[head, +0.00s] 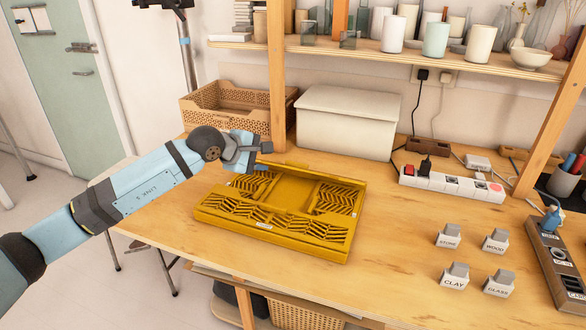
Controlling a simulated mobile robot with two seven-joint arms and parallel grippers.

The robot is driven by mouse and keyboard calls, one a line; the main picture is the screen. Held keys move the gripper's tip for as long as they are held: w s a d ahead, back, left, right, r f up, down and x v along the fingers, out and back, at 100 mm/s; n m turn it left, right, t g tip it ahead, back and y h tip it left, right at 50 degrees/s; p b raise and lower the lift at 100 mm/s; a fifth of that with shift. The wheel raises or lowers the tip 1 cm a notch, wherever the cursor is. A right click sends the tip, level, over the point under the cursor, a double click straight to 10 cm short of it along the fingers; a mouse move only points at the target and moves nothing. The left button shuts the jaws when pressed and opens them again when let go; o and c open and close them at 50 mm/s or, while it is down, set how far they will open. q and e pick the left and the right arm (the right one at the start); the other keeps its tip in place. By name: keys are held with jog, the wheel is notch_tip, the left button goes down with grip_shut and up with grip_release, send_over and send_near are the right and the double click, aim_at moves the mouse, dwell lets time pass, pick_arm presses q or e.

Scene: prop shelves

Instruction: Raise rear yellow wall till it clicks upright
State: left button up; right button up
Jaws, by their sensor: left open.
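A yellow folding crate (270,233) lies on the wooden table with its slatted walls folded down inside it. The rear side, away from me, is low, and no wall stands upright. My left gripper (262,158) is open at the crate's rear left corner, just above or beside the rear edge. I cannot tell whether its fingers touch the yellow wall. My right gripper is not in view.
A white lidded box (346,122) and a tan perforated basket (226,108) stand behind the crate. A power strip (452,183) lies to the right. Labelled blocks, including one marked CLAY (455,277), stand at the front right. A wooden shelf post (277,80) rises behind.

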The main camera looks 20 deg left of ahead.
aim_at(297, 164)
pick_arm(q)
jog(key=b+x, duration=0.1)
jog(key=x, duration=1.1)
jog(key=shift+w+d+f, duration=0.1)
jog(key=shift+d+f, duration=0.05)
jog(key=shift+d, duration=0.1)
grip_shut()
